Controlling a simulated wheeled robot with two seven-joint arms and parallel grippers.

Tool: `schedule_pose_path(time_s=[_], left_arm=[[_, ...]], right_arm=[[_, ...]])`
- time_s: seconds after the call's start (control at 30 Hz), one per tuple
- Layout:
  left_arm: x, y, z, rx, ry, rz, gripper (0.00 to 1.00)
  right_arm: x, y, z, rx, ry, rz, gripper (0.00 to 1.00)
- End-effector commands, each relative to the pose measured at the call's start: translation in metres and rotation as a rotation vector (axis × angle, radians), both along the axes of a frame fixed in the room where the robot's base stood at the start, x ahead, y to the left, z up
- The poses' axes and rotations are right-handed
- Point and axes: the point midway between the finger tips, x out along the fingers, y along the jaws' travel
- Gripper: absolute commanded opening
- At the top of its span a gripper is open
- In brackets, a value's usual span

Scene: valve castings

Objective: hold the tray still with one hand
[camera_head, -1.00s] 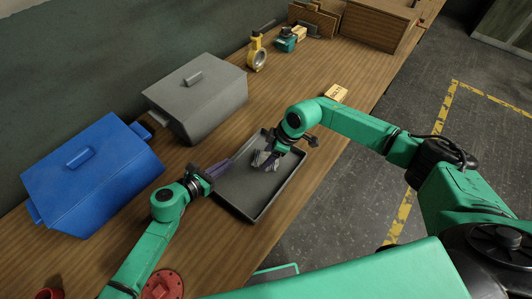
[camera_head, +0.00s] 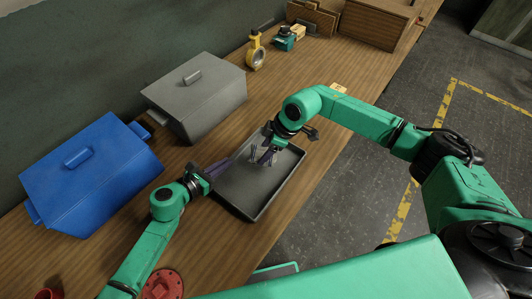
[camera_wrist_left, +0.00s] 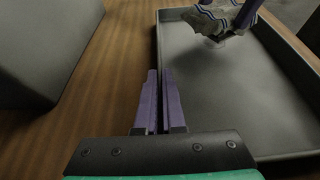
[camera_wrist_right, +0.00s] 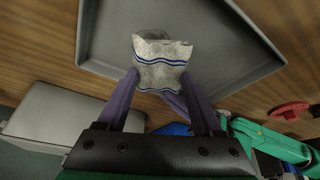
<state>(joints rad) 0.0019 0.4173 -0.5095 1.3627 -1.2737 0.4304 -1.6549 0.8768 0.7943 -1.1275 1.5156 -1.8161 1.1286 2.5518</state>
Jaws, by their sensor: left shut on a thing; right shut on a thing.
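The dark grey shallow tray (camera_head: 250,190) lies on the wooden bench. My left gripper (camera_head: 222,166) is shut on the tray's side rim, and the left wrist view shows its purple fingers (camera_wrist_left: 160,95) straddling that wall. My right gripper (camera_head: 262,158) is over the far part of the tray, shut on a grey cloth with blue stripes (camera_wrist_right: 160,63). The cloth also shows at the top of the left wrist view (camera_wrist_left: 214,18). I cannot tell whether the cloth touches the tray floor. The visible tray floor is bare.
A grey lidded bin (camera_head: 205,100) and a blue lidded bin (camera_head: 92,175) stand along the wall side. A yellow valve casting (camera_head: 256,52) and a teal casting (camera_head: 284,42) stand farther back. A red flanged part (camera_head: 163,284) lies near my left arm.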

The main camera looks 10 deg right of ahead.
Motion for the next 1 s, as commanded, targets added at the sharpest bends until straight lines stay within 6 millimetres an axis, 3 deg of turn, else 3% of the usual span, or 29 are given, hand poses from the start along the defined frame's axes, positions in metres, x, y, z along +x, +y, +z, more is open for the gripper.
schedule_pose_path(time_s=[0.5, 1.0], left_arm=[[0.000, 0.000, 0.000, -0.001, -0.001, 0.000, 0.00], [0.000, 0.000, 0.000, 0.000, 0.000, 0.000, 0.00]], right_arm=[[0.000, 0.000, 0.043, -0.001, -0.002, 0.001, 0.16], [0.000, 0.000, 0.045, 0.000, 0.000, 0.001, 0.16]])
